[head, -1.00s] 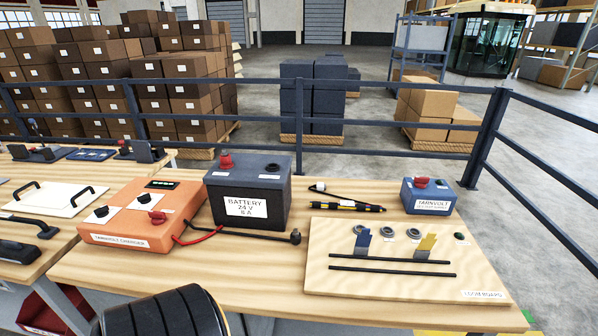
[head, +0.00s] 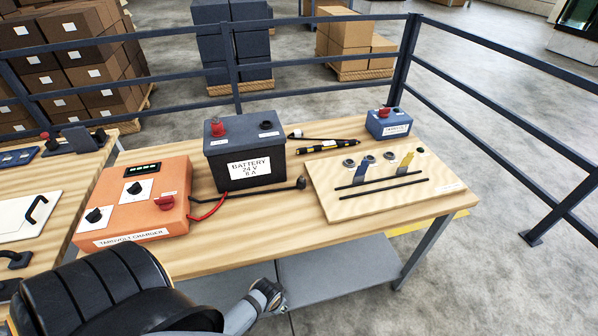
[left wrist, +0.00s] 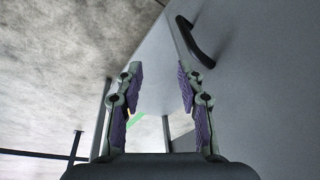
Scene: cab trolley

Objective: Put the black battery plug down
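The black battery plug (head: 300,183) is at the end of a black cable, beside the front right corner of the dark battery (head: 241,170). It appears to lie on the wooden tabletop, with no gripper on it. The cable leads back along the battery's front to the orange charger (head: 140,200). My left gripper (left wrist: 158,85) is open and empty in the left wrist view, facing a grey panel (left wrist: 255,80) with a black handle (left wrist: 197,42). My right gripper is not in view.
A wooden board (head: 440,190) with two black rails and blue and yellow pieces lies right of the plug. A small blue box (head: 388,130) stands behind it. A black seat (head: 90,285) blocks the lower left.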

